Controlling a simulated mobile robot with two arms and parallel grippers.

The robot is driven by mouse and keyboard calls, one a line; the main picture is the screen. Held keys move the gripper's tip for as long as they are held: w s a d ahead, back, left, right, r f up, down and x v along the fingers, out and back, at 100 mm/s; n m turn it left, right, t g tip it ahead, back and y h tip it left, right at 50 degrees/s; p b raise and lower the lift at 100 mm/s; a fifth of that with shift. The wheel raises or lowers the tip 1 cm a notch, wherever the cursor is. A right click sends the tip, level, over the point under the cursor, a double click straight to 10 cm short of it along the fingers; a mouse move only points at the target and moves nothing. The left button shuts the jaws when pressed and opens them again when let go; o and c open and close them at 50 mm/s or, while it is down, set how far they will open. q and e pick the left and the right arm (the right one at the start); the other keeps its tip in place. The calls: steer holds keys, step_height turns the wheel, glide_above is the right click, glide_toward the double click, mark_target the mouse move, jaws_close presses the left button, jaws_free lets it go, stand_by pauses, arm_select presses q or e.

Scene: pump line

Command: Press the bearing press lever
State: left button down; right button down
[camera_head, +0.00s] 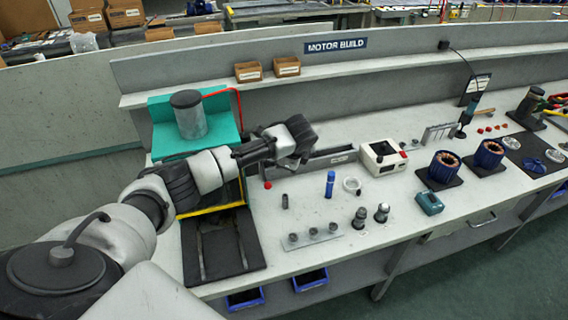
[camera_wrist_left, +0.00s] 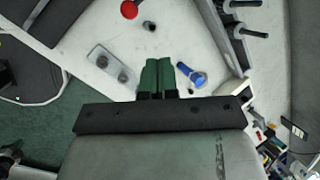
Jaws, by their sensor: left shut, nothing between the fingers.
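The bearing press has a teal frame (camera_head: 160,138) with a grey cylinder on top, at the left end of the bench. A red ball knob (camera_head: 267,185), which looks like the end of its lever, shows low at the press's right side. The knob also shows at the top of the left wrist view (camera_wrist_left: 129,9). My left gripper (camera_head: 302,140) is right of the press, above the bench and apart from the knob. Its green fingers (camera_wrist_left: 166,76) are together and empty in the left wrist view. My arm hides part of the press. My right gripper is not in view.
A white and black box (camera_head: 382,157) stands farther right. The bench is clear between several of these.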

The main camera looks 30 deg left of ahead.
arm_select(q)
steer(key=s+b+v, duration=0.1)
steer(key=v, duration=0.6)
steer(key=shift+s+d+b, duration=0.25)
steer(key=shift+d+b, duration=0.1)
steer(key=shift+b, duration=0.05)
steer(key=shift+a, duration=0.1)
